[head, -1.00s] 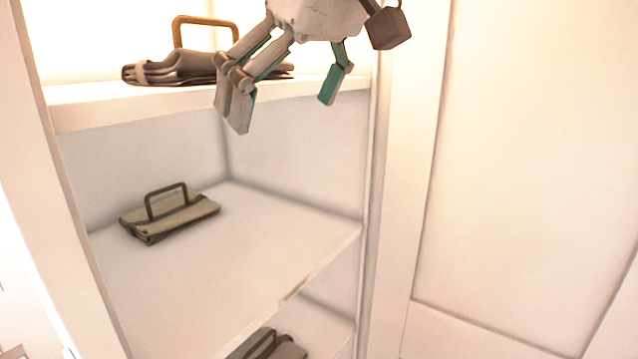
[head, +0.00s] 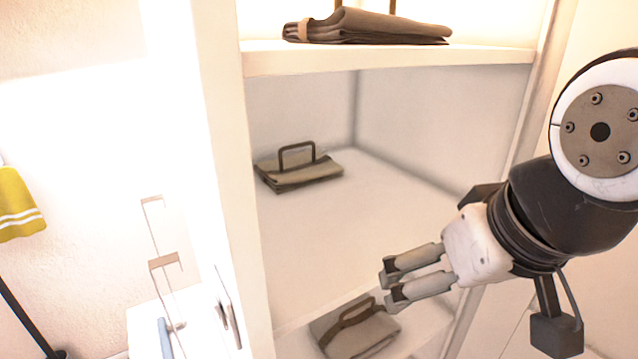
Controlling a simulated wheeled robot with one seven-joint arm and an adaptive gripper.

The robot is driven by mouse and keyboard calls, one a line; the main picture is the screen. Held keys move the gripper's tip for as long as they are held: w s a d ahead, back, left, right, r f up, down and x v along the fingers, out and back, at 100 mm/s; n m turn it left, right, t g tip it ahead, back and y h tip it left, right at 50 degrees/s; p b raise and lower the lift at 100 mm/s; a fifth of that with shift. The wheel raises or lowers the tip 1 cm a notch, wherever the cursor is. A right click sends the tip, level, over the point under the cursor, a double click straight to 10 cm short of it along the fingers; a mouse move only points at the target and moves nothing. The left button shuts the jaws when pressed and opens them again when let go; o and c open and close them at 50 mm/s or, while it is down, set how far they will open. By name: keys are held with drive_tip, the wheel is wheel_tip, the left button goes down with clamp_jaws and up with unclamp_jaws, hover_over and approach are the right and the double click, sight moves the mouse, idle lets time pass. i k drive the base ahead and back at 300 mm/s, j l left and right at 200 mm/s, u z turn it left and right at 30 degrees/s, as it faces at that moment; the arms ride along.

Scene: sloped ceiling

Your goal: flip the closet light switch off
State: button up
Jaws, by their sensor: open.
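The open white closet (head: 222,150) fills the middle of the head view, with bright light at its upper left. I cannot make out a light switch on it. My gripper (head: 387,288) is in front of the closet's lower shelves, at lower right of centre. It is seen from the side, pointing left, and it is open with nothing in its fingers. My arm comes in from the right edge and covers part of the closet's right side.
Folded bags with handles lie on the upper shelf (head: 400,62), middle shelf (head: 390,205) and lower shelf (head: 425,325). Left of the closet are a yellow striped item (head: 18,208), a black pole (head: 25,320) and a pale wire-like frame (head: 165,262).

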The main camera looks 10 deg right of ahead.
sight(215, 303)
drive_tip(key=k+u, duration=0.1)
drive_tip(key=u, duration=0.25)
drive_tip(key=k+j+u, duration=0.15)
drive_tip(key=u, duration=0.25)
